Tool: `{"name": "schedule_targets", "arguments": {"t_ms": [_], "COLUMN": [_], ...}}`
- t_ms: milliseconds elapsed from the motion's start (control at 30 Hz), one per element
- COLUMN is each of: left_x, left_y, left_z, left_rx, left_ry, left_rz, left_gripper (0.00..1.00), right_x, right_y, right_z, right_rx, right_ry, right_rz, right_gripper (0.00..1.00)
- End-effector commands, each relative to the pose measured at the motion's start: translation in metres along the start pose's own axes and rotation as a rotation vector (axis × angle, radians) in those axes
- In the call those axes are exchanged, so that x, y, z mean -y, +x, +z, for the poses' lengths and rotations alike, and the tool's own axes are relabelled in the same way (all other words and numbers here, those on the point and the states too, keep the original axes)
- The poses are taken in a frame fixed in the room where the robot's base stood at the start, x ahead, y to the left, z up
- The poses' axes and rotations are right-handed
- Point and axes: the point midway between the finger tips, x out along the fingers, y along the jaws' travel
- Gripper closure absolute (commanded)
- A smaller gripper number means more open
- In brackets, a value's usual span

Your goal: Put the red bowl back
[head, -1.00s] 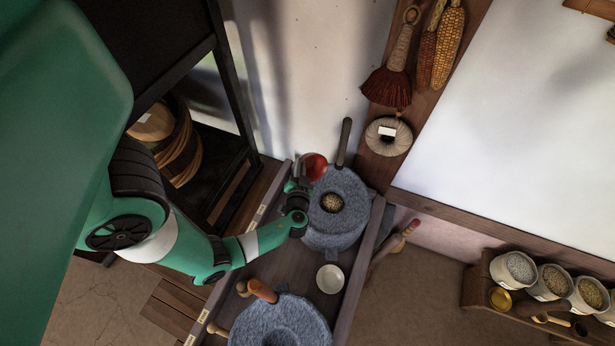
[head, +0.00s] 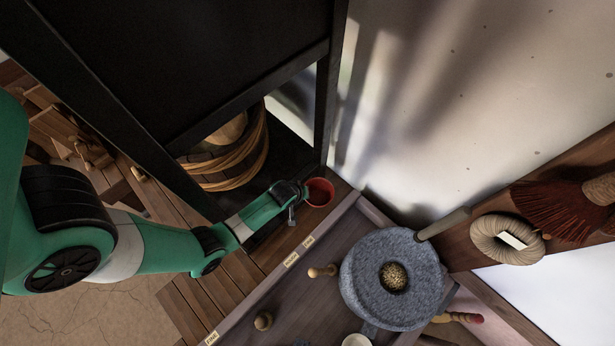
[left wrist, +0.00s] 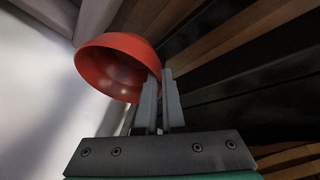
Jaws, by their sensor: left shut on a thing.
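The red bowl (head: 319,192) is at the end of my left arm in the head view, over the strip of wooden planks between the black shelf frame and the tray of querns. My left gripper (head: 300,190) is shut on the bowl's rim. The left wrist view shows the red bowl (left wrist: 115,66) tilted, with its rim pinched between the two grey fingers of the left gripper (left wrist: 160,92). Whether the bowl touches anything below it, I cannot tell. My right gripper is not in view.
A stone quern (head: 391,312) with grain in its eye stands in the labelled wooden tray (head: 345,228). A wooden peg (head: 322,271) stands beside it. A white wall rises behind the bowl.

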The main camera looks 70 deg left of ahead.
Motion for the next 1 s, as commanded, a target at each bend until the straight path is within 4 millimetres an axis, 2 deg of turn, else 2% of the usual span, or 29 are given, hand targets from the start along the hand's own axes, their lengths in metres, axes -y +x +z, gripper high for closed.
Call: {"name": "schedule_targets", "arguments": {"t_ms": [167, 533, 633, 833, 1000], "left_x": [0.007, 0.032, 0.035, 0.035, 0.043], "left_y": [0.023, 0.112, 0.122, 0.123, 0.149], "left_z": [0.009, 0.046, 0.051, 0.051, 0.062], "left_rx": [-0.001, -0.002, -0.003, -0.003, -0.003], "left_ry": [0.0, 0.001, 0.001, 0.001, 0.001], "left_rz": [-0.001, -0.001, -0.001, -0.001, -0.001], "left_gripper": [1.0, 1.0, 1.0, 1.0, 1.0], "right_x": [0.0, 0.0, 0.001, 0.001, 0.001], "right_y": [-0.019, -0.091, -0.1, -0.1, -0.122], "right_z": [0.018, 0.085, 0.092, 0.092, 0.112], "right_rx": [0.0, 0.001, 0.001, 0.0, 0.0], "right_ry": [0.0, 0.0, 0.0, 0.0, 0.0], "right_rz": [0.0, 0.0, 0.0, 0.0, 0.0], "right_gripper": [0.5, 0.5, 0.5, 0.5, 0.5]}}
